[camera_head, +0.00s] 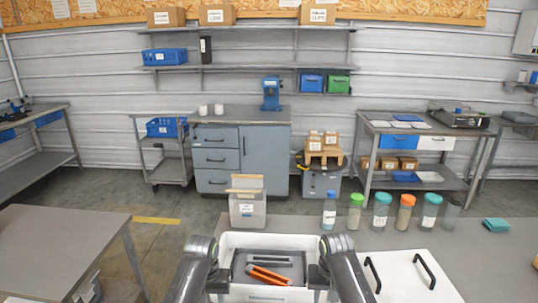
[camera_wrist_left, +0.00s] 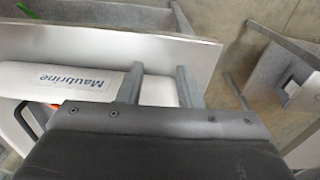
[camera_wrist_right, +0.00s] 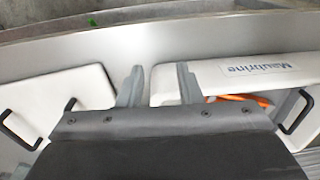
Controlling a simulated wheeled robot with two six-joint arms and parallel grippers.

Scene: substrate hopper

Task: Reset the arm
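My two arms come in at the bottom of the head view, one on each side of an open white box (camera_head: 232,241).
A dark tray with orange pieces (camera_head: 268,274) lies inside the box. The white lid with black handles (camera_head: 408,282) lies to its right. Several bottles (camera_head: 381,211) line the worktable's far edge, with a grey bin (camera_head: 247,212) behind the box. A grey table (camera_head: 60,245) stands left.

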